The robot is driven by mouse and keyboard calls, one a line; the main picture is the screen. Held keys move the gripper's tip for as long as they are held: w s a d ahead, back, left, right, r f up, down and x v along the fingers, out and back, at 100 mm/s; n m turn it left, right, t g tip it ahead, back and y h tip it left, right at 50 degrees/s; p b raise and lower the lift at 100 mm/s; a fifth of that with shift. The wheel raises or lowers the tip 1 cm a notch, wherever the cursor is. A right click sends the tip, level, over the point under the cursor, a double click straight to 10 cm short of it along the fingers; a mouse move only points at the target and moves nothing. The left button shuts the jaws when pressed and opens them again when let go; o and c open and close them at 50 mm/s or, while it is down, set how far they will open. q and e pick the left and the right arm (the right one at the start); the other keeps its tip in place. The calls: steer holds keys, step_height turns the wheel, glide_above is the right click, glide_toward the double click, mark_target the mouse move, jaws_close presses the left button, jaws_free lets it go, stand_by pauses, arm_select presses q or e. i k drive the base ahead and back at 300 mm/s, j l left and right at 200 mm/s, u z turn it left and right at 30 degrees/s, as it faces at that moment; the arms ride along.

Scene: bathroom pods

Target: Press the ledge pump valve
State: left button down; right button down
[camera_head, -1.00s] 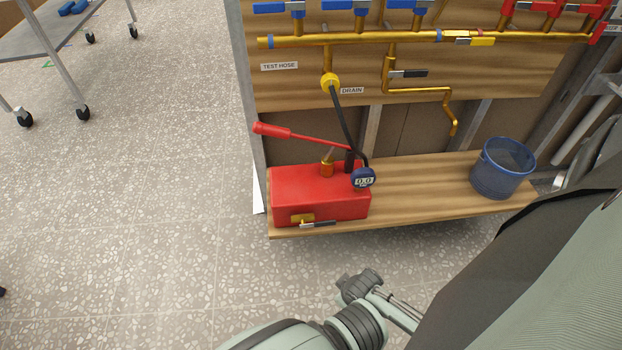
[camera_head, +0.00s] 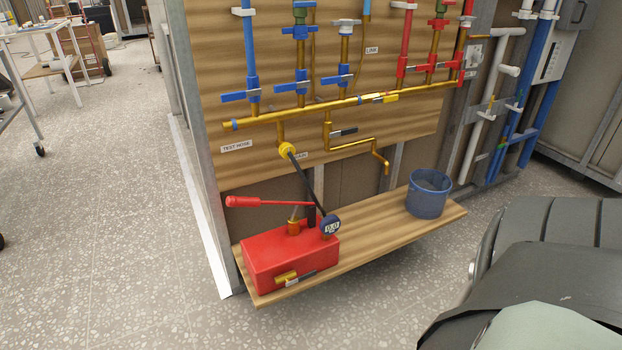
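The red pump (camera_head: 280,256) sits at the left end of the wooden ledge (camera_head: 376,234). Its brass valve (camera_head: 286,277) is low on its front face, with a grey lever (camera_head: 300,281) pointing right. The red pump handle (camera_head: 262,203) lies nearly level above the box. A round gauge (camera_head: 330,227) at the pump's right corner reads 0.0. A black hose (camera_head: 304,178) runs from the yellow fitting on the brass pipe down to the pump. Neither of my grippers is in view; only dark and pale parts of my own body show at the lower right.
A blue bucket (camera_head: 427,195) stands on the ledge's right end. Brass, blue and red pipes with lever valves cover the wooden panel (camera_head: 222,100) above. The speckled floor (camera_head: 120,230) left of and in front of the ledge is clear. Wheeled tables stand at the far left.

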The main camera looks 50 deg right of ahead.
mark_target(312, 273)
steer(key=k+j, duration=0.2)
steer(key=j, duration=0.15)
steer(key=k+j+z, duration=0.15)
steer(key=j, duration=0.2)
steer(key=k+j, duration=0.2)
steer(key=j, duration=0.15)
steer(key=z, duration=0.05)
